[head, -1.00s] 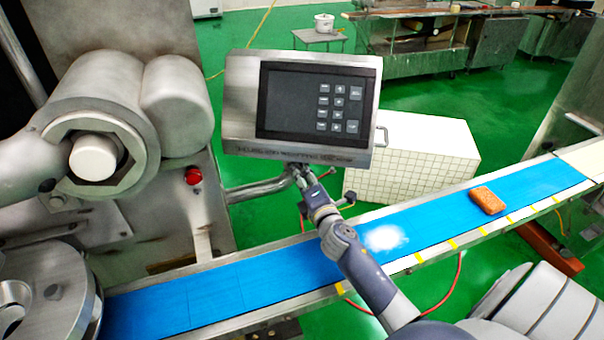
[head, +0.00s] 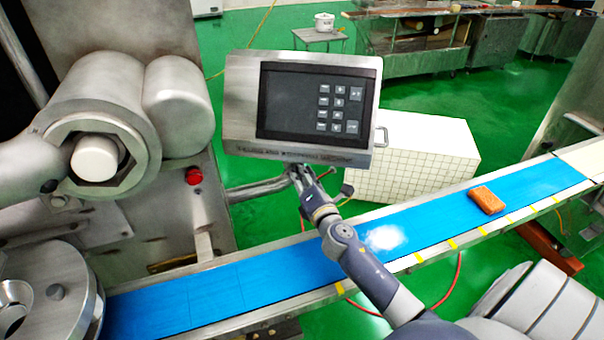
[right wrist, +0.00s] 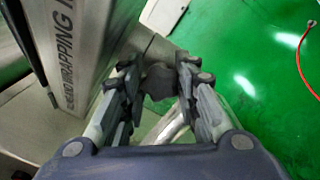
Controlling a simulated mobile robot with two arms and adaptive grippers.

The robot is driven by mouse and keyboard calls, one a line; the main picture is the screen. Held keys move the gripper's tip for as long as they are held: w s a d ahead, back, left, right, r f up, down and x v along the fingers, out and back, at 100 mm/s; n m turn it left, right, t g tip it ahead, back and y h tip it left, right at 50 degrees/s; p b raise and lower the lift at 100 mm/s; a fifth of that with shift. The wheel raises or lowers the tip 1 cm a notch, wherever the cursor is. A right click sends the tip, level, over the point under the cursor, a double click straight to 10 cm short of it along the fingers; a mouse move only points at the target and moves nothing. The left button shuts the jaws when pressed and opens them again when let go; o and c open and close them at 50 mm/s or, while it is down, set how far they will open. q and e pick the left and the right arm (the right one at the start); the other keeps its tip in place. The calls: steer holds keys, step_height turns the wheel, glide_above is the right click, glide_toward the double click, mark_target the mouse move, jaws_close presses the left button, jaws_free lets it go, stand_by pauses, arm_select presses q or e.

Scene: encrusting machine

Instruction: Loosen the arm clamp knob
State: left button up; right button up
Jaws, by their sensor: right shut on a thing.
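The arm clamp knob (right wrist: 160,80) is a dark rounded piece between my right fingertips in the right wrist view. My right gripper (right wrist: 159,75) is shut on it, with a finger on each side. In the head view my right gripper (head: 297,174) is just under the lower edge of the control panel (head: 245,110), where the metal support arm (head: 258,189) meets the panel. The fingers hide the knob there. My left gripper is out of view.
A blue conveyor belt (head: 240,285) runs below the panel, with white powder (head: 385,238) and an orange-brown block (head: 487,201) on it. A large metal machine (head: 185,215) with a red button (head: 194,176) stands at left. A white tiled box (head: 425,150) is behind the belt.

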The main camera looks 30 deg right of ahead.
steer(key=o, duration=1.1)
steer(key=shift+w, duration=0.1)
steer(key=v, duration=1.2)
